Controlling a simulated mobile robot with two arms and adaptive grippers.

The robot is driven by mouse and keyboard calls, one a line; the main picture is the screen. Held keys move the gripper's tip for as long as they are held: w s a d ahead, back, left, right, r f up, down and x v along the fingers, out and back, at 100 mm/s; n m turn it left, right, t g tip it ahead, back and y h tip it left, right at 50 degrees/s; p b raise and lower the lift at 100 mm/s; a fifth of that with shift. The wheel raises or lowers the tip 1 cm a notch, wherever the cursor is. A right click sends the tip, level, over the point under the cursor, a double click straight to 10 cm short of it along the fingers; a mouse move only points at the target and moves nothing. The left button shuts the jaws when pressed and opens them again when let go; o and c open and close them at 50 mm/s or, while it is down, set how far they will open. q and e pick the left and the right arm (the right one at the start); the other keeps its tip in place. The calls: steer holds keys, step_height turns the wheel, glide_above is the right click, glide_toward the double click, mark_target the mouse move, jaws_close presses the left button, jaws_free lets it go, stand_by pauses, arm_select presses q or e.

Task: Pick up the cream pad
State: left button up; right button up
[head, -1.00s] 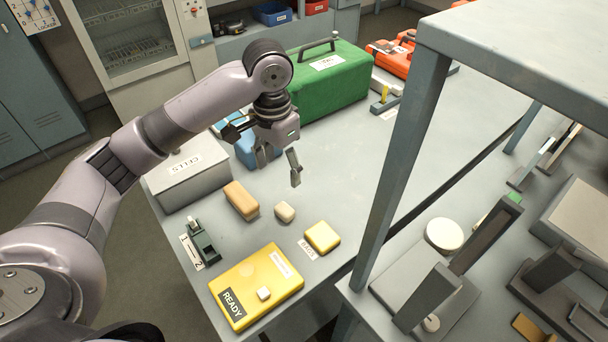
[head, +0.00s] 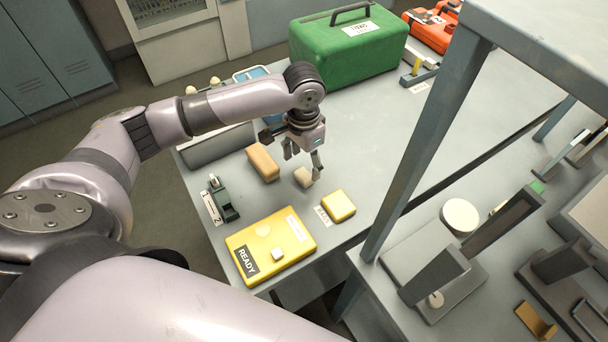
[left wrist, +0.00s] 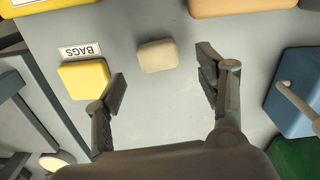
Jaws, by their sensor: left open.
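The cream pad (head: 303,177), a small rounded beige block, lies on the grey table between a tan block and a yellow block. It also shows in the left wrist view (left wrist: 157,56), ahead of my fingertips. My left gripper (head: 303,163) is open and empty above the pad, its fingers pointing down; one finger partly overlaps the pad in the head view. In the left wrist view my two fingers (left wrist: 160,76) are spread wide, with bare table between them. My right gripper is out of view.
The tan block (head: 263,161) lies left of the pad, the yellow block (head: 339,205) right of it. The yellow READY case (head: 260,262) lies in front, with a small pale cube on it. A green case (head: 345,55) stands behind. A shelf post (head: 425,140) rises at right.

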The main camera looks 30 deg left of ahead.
mark_target(304, 174)
arm_select(q)
step_height(304, 174, down, 5)
steer(key=shift+s+r+p, duration=0.1)
steer(key=shift+p, duration=0.45)
steer(key=shift+c, duration=0.5)
steer(key=c, duration=0.9)
